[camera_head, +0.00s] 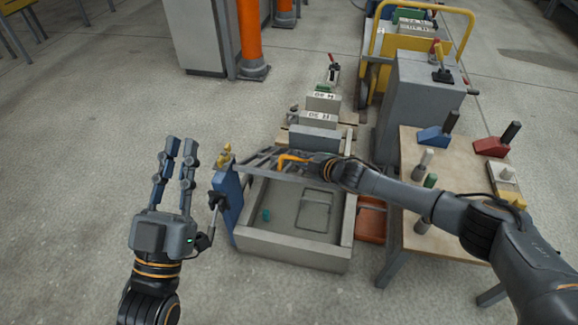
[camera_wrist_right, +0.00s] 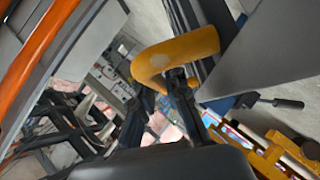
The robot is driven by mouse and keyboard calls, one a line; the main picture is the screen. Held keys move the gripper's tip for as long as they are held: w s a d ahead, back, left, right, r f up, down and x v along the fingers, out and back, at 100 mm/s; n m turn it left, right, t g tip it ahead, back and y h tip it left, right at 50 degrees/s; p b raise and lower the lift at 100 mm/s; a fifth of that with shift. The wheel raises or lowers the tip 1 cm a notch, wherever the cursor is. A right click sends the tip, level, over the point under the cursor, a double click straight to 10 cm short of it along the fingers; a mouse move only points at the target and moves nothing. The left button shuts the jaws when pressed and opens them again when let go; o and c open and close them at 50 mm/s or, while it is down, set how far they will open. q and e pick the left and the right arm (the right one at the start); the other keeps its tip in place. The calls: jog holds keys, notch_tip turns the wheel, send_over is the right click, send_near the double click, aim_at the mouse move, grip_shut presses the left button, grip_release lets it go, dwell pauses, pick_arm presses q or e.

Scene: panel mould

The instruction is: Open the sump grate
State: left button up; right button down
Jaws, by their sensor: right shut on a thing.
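The sump grate (camera_head: 262,161) is a dark barred panel at the far side of a grey open-topped box (camera_head: 292,251). It looks raised, and the box floor shows in front of it. Its exact angle is hard to tell. My right gripper (camera_head: 312,168) is shut on the yellow-orange handle (camera_head: 288,159) at the grate. The handle fills the middle of the right wrist view (camera_wrist_right: 172,58), close to the fingers. My left gripper (camera_head: 176,158) is open and empty, left of the box, with its fingers pointing away from me.
A blue side panel (camera_head: 229,205) with a black lever stands at the box's left edge. A small teal piece (camera_head: 266,214) lies inside the box. A wooden table (camera_head: 432,238) with blue and red tools is at the right. Floor at the left is clear.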

pick_arm(q)
jog(key=w+d+f+m+g, duration=0.1)
jog(key=d+f+m, duration=0.1)
jog(key=f+m, duration=0.1)
jog(key=w+d+f+m+g+h, duration=0.1)
jog(key=w+d+f+m+g, duration=0.1)
jog(key=d+f+m, duration=0.1)
jog(key=w+d+f+m+g+h, duration=0.1)
jog(key=w+d+f+m, duration=0.1)
jog(key=f+m, duration=0.2)
jog(key=shift+d+f+m+g, duration=0.2)
jog(key=shift+m+g, duration=0.1)
jog(key=shift+m, duration=0.2)
grip_shut()
pick_arm(e)
jog(key=shift+r, duration=0.1)
pick_arm(q)
jog(key=w+d+f+m+g, duration=0.3)
jog(key=f+m, duration=0.7)
jog(key=f, duration=0.1)
jog(key=w+a+f+m+g+y, duration=0.1)
jog(key=w+a+f+m+y, duration=0.1)
jog(key=f+m, duration=0.6)
jog(key=w+a+f+m+g+y, duration=0.2)
jog(key=w+f+m+y, duration=0.1)
jog(key=f+m, duration=0.45)
jog(key=w+d, duration=0.3)
jog(key=w, duration=0.7)
jog(key=shift+w+f, duration=0.2)
jog(key=shift+f, duration=0.1)
